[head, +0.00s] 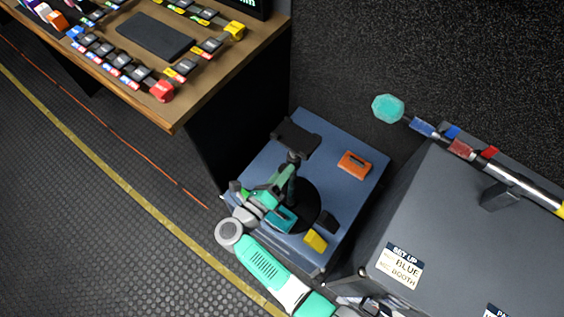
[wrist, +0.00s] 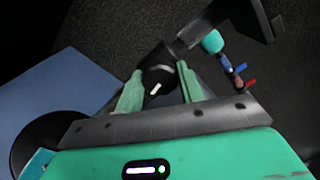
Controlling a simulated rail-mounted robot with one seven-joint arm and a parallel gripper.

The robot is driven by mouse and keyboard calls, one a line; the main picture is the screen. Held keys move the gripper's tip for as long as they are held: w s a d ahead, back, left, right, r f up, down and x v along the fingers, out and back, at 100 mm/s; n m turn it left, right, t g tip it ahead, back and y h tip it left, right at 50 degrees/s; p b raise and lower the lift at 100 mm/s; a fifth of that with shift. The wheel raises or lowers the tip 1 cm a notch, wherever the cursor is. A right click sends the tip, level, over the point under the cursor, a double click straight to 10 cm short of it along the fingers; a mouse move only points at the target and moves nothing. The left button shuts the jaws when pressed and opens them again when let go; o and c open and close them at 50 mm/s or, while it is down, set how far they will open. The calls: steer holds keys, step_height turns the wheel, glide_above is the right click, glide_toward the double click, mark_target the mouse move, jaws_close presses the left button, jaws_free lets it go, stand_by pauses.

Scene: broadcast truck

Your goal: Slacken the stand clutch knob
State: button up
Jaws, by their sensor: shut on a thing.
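A black stand (head: 311,204) with a round base and a short post stands on a blue-topped case, with a dark flat head (head: 297,138) at its top. In the wrist view, the stand's black clutch knob (wrist: 157,82) bears a short white mark pointing up and to the right. My gripper (wrist: 160,84) has its two green fingers on either side of this knob, shut on it. In the head view my gripper (head: 287,175) reaches the post from the lower left, and I cannot make out the knob there.
An orange item (head: 354,165), a yellow block (head: 316,240) and a small black block (head: 328,222) lie on the blue top (head: 345,140). A wooden desk (head: 185,100) stands at upper left. A large grey case (head: 450,230) with a pole stands close at right.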

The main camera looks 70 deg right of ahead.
steer(key=shift+n, duration=0.6)
steer(key=o, duration=1)
steer(key=shift+a, duration=0.1)
steer(key=p+v, duration=0.1)
steer(key=v, duration=0.6)
steer(key=shift+w+a, duration=0.1)
steer(key=shift+a, duration=0.2)
